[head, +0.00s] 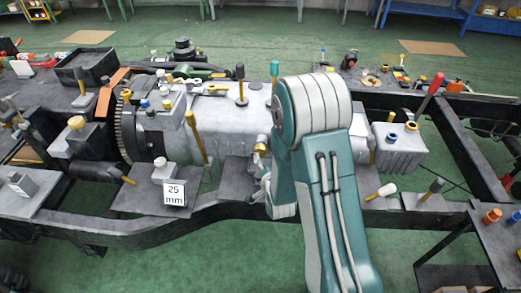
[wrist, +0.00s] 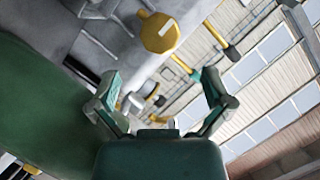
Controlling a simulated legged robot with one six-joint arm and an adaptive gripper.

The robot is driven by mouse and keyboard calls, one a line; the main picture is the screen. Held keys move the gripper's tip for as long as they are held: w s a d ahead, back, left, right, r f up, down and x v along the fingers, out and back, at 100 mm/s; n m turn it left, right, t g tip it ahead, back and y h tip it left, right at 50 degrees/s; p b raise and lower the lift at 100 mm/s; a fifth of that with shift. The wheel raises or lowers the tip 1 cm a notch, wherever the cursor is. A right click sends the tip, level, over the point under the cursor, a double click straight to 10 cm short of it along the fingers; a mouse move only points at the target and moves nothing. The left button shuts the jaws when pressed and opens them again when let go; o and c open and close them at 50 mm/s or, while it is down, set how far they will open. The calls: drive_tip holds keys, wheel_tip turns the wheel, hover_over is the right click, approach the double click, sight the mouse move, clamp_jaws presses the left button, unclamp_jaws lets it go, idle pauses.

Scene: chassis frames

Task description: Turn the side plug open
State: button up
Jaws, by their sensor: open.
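In the head view, a brass-coloured fitting (head: 260,150) on the housing's side, just left of my arm, may be the same plug. My gripper (wrist: 161,82) is open, its two green fingers spread wide with nothing held. The yellow cap lies beyond the fingertips, apart from them. In the head view my gripper (head: 264,190) is mostly hidden by my arm.
The grey gearbox housing (head: 224,122) sits in a dark chassis frame (head: 110,228). Several upright handles stand near, including a yellow one (head: 195,137). A block with a "25 mm" label (head: 174,194) is left of my gripper. Green floor (head: 215,265) in front is clear.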

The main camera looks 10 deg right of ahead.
sight(261, 153)
drive_tip(key=x, duration=0.8)
drive_tip(key=c, duration=1.1)
